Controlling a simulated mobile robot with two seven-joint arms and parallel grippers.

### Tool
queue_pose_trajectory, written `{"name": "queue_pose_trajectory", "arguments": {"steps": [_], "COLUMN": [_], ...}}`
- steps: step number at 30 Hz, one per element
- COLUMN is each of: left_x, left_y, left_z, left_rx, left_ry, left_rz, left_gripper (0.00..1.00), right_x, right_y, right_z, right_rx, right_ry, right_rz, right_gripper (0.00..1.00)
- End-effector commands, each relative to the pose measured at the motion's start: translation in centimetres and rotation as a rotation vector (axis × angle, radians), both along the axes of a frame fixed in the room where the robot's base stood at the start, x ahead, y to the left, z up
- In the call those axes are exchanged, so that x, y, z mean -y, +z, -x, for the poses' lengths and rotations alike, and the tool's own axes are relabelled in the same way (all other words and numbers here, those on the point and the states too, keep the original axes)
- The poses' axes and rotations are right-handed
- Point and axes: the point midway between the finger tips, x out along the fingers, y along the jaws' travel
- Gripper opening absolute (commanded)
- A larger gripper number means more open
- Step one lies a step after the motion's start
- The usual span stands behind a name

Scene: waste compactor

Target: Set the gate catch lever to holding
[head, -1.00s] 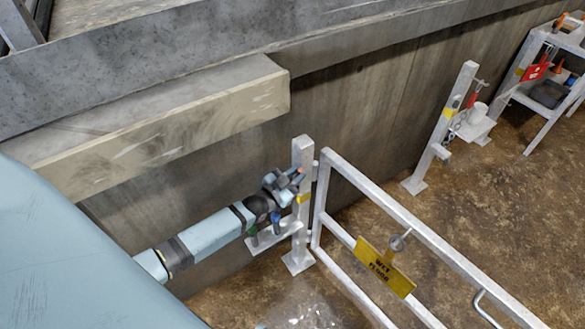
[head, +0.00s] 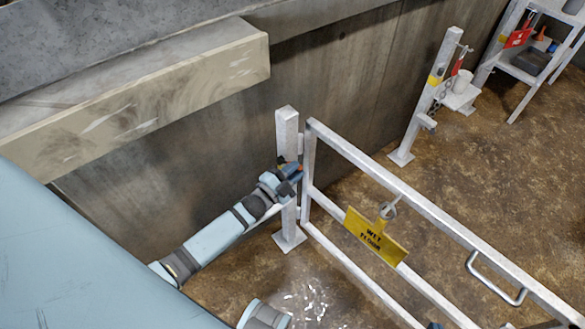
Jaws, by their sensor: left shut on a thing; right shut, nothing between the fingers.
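The near white gate post (head: 288,130) stands at the hinge end of the white gate (head: 400,205). My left gripper (head: 292,170) is at this post, shut on a small lever with an orange-red part, which I take to be the gate catch lever (head: 298,167). The fingers hide most of the lever, so its setting cannot be read. A small dark and blue piece at the bottom edge, in front of the gate, seems to be the tip of my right gripper (head: 435,325); it is shut and empty, and mostly cut off.
A shelf stand (head: 530,60) is at the upper right. A concrete beam (head: 150,105) overhangs at left.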

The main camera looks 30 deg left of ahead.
Motion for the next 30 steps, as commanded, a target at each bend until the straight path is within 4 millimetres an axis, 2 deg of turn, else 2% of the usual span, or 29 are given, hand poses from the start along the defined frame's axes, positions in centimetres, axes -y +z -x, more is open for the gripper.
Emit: {"name": "queue_pose_trajectory", "arguments": {"steps": [16, 17, 19, 20, 30], "left_x": [0.12, 0.12, 0.11, 0.11, -0.02], "left_y": [-0.30, -0.31, -0.30, -0.29, -0.37], "left_z": [0.12, 0.12, 0.12, 0.11, 0.49], "left_rx": [0.008, 0.008, 0.008, 0.008, 0.007], "left_ry": [0.000, 0.000, 0.000, 0.000, 0.001], "left_rz": [-0.021, -0.021, -0.021, -0.021, -0.021], "left_gripper": [0.00, 0.25, 0.41, 0.44, 0.44], "right_x": [0.10, 0.10, 0.11, 0.11, 0.13], "right_y": [-0.17, -0.17, -0.18, -0.20, -0.20], "right_z": [-0.22, -0.23, -0.22, -0.23, -0.23], "right_rx": [0.002, 0.002, 0.003, 0.003, 0.002], "right_ry": [0.002, 0.002, 0.002, 0.002, 0.001], "right_rz": [0.004, 0.004, 0.006, 0.006, 0.005], "right_gripper": [0.00, 0.00, 0.00, 0.00, 0.00]}}
